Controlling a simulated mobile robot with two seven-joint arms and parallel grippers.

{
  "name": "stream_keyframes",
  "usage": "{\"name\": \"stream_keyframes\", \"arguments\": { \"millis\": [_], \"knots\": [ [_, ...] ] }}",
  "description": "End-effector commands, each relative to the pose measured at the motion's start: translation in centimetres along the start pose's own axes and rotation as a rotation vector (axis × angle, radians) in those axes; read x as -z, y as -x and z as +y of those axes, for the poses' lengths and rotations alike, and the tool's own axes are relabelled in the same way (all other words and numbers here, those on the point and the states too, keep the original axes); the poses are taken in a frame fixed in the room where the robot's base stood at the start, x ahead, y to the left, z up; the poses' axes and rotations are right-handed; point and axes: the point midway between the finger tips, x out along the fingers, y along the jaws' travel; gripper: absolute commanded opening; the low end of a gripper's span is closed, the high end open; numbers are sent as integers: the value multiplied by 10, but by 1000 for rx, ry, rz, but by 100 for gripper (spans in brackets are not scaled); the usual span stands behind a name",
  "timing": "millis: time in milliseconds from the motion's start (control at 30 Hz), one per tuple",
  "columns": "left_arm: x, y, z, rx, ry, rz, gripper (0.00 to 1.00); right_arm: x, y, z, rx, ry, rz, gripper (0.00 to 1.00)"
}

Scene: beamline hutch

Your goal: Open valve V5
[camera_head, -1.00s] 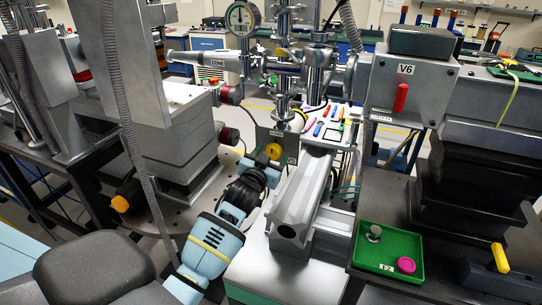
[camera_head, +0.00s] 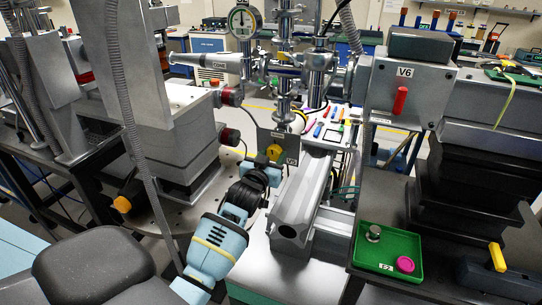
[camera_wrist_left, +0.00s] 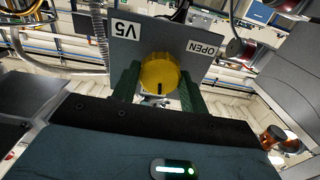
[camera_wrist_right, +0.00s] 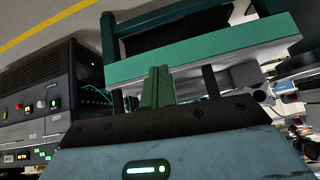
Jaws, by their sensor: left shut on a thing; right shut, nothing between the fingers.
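Valve V5's yellow knob (camera_head: 274,152) sits on a small grey plate (camera_head: 264,141) at the middle of the head view. In the left wrist view, the round knob (camera_wrist_left: 160,72) is in front of the plate (camera_wrist_left: 125,45), which carries the labels "V5" and "OPEN". My left gripper (camera_head: 268,164) is shut on the knob, with a green finger on each side of it in the left wrist view. My right gripper (camera_wrist_right: 157,88) shows only in its own wrist view; its green fingers are shut together and empty.
A grey ribbed block (camera_head: 302,205) stands just right of my left gripper. A V6 box (camera_head: 405,90) with a red handle is at the right. A green tray (camera_head: 388,250) holds a metal part and a magenta piece. A green-edged surface (camera_wrist_right: 205,48) is close beyond my right gripper.

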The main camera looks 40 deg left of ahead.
Motion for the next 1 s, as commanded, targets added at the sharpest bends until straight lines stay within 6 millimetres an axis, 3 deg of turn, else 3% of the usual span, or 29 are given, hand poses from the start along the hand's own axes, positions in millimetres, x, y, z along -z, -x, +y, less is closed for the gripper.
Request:
{"name": "stream_keyframes", "arguments": {
  "millis": [600, 1000],
  "knots": [
    [3, 0, 1, -1, 580, 2, 21, 40, 11, 4, -10, 11, 71, 0],
    [2, 0, 1, -1, 960, 1, 21, 56, 14, 10, -17, 33, 101, 0]
  ]
}}
